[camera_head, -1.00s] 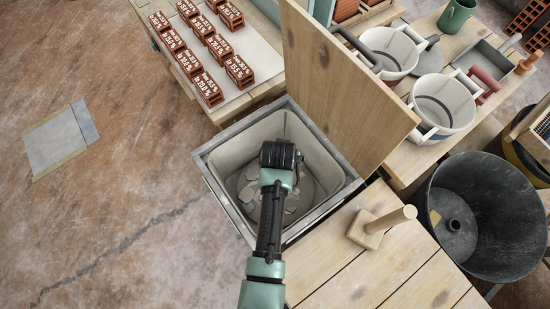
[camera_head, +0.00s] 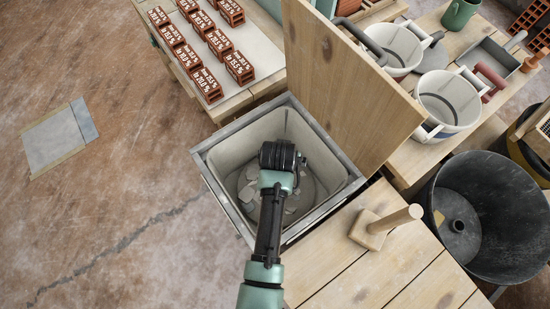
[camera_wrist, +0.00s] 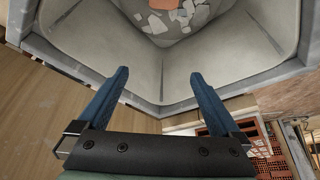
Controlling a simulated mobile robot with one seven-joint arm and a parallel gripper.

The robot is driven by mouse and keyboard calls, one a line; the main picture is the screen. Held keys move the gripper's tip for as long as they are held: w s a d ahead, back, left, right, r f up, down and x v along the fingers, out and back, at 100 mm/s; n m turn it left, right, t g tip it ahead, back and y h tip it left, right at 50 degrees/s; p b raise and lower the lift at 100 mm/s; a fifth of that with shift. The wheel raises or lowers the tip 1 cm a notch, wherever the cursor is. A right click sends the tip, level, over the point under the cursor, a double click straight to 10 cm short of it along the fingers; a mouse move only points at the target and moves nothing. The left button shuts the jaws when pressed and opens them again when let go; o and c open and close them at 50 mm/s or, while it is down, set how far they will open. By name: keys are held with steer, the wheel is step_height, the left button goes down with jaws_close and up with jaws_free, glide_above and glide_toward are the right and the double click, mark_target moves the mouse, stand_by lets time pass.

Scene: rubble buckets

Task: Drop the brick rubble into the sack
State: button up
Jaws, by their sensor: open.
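A square grey bin with a pale inner lining (camera_head: 238,152) stands open below my gripper; I see no other thing that looks like a sack. My gripper is largely hidden behind my dark wrist in the head view. In the wrist view my gripper (camera_wrist: 158,76) shows two blue fingers spread wide with nothing between them, over the bin's rim and inside wall (camera_wrist: 165,65). An orange-red piece, apparently brick rubble (camera_wrist: 184,14), lies in the bin among grey and white fragments (camera_wrist: 160,24), apart from the fingers. Its upper end is cut off by the frame.
A raised wooden lid (camera_head: 345,85) stands at the bin's right. A wooden block with a handle (camera_head: 383,228) sits on the planks near it. White buckets (camera_head: 447,100) and a large black tub (camera_head: 490,215) are farther right. Labelled bricks (camera_head: 205,45) stand in rows behind.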

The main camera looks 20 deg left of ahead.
steer(key=a+v, duration=0.1)
steer(key=v, duration=1)
steer(key=shift+d+r, duration=0.35)
steer(key=shift+d, duration=0.15)
steer(key=shift+s, duration=0.15)
